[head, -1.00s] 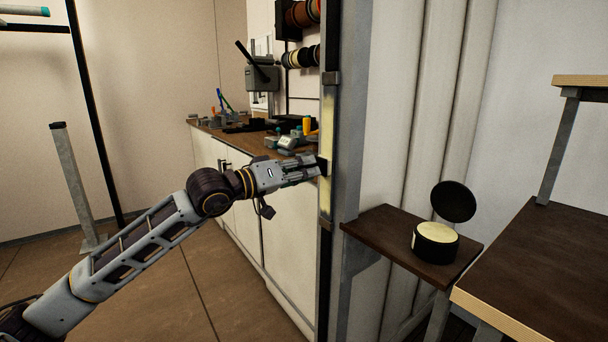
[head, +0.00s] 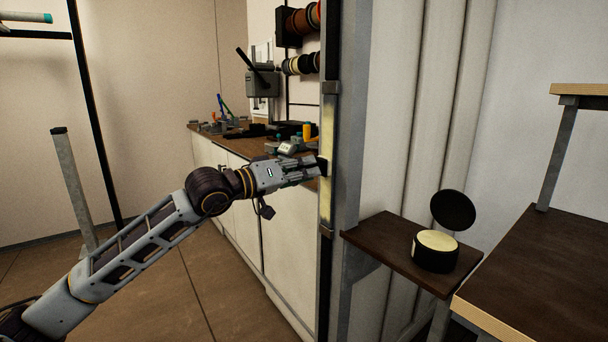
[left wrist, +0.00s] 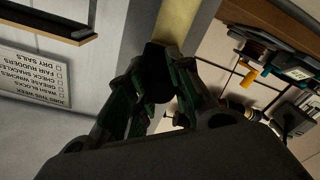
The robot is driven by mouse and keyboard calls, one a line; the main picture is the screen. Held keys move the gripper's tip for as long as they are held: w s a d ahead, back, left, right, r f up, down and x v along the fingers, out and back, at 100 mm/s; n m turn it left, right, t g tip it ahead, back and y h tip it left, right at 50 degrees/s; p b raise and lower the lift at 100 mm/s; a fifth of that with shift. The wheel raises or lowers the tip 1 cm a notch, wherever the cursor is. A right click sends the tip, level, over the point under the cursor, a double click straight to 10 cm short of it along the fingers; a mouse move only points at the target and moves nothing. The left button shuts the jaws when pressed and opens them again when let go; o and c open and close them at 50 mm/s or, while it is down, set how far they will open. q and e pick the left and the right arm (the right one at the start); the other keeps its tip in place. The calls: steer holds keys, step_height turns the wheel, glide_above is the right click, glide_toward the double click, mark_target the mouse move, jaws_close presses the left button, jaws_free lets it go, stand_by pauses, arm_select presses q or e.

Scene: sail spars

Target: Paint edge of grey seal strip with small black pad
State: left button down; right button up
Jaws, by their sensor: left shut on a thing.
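My left gripper (head: 317,168) is shut on a small black pad (head: 323,166). The pad is at the tall, narrow seal strip (head: 328,200) on the upright edge and appears to touch it. The strip looks pale yellow between two grey brackets, above and below the pad. In the left wrist view, the fingers (left wrist: 160,85) hold the pad (left wrist: 157,57) against the yellowish strip (left wrist: 176,22); the fingers and pad hide part of it. A round black tin (head: 434,252) with pale yellow contents stands with its lid up. My right gripper is not in view.
The tin stands on a small dark shelf (head: 385,238) right of the upright. A dark bench (head: 530,265) is at far right. Behind my arm is a cluttered workbench (head: 238,132) with white cupboards. Open floor (head: 190,290) lies below my arm.

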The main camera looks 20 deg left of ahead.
arm_select(q)
steer(key=shift+r, duration=0.7)
steer(key=shift+r+p, duration=0.1)
steer(key=shift+p, duration=0.2)
steer(key=shift+r+p, duration=0.65)
steer(key=shift+r, duration=0.8)
steer(key=shift+r+p, duration=0.75)
steer(key=shift+r, duration=0.75)
steer(key=shift+r+p, duration=0.8)
steer(key=shift+r, duration=0.8)
steer(key=shift+r, duration=0.1)
